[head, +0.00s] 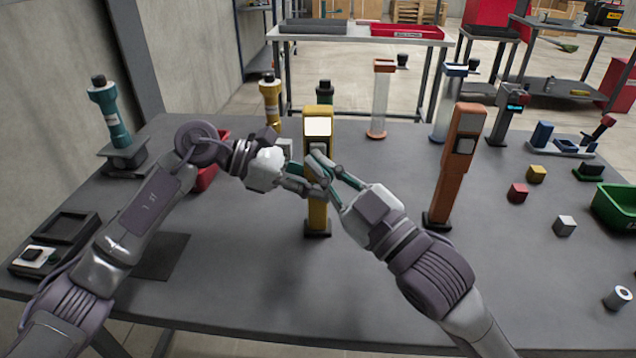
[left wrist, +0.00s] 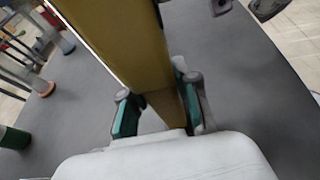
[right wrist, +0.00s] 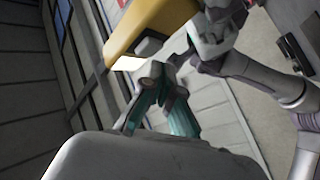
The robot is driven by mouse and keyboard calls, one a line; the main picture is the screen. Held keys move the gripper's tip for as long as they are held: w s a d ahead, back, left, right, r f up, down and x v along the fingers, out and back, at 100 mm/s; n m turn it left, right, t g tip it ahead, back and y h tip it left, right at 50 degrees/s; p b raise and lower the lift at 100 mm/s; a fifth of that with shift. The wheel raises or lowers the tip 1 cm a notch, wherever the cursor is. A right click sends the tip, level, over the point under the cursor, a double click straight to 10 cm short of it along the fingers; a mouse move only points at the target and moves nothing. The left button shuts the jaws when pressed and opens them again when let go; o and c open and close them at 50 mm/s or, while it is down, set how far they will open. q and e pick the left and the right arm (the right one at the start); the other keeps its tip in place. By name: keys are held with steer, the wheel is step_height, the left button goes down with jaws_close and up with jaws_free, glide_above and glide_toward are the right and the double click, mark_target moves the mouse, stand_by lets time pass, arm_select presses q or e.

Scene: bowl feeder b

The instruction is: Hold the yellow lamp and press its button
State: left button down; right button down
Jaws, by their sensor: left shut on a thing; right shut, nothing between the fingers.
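The yellow lamp (head: 317,216) stands upright on a dark base at the middle of the table. Its pale panel (head: 318,127) is near the top, with a grey button (head: 318,147) just below. My left gripper (head: 312,182) is shut around the lamp's post from the left; the left wrist view shows the yellow post (left wrist: 125,45) between its fingers (left wrist: 158,108). My right gripper (head: 320,164) is shut and empty in front of the post, just below the button. In the right wrist view the button (right wrist: 149,46) is beyond the fingertips (right wrist: 160,75); I cannot tell whether they touch the lamp.
An orange lamp (head: 454,180) stands to the right. A teal lamp-like device (head: 112,117), a red bin (head: 206,178) and a black tray (head: 65,228) are at the left. Small cubes and a green bin (head: 615,205) lie at the right. The front middle of the table is clear.

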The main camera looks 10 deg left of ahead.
arm_select(q)
steer(key=shift+f, duration=0.1)
arm_select(e)
steer(key=s, duration=0.6)
steer(key=shift+d, duration=0.25)
arm_select(q)
steer(key=c, duration=0.8)
jaws_free()
steer(key=shift+o, duration=0.2)
steer(key=a+f+b+v, duration=0.1)
steer(key=f+b+v, duration=0.1)
steer(key=v, duration=1.7)
steer(key=shift+a+f, duration=0.3)
arm_select(e)
steer(key=shift+f, duration=1)
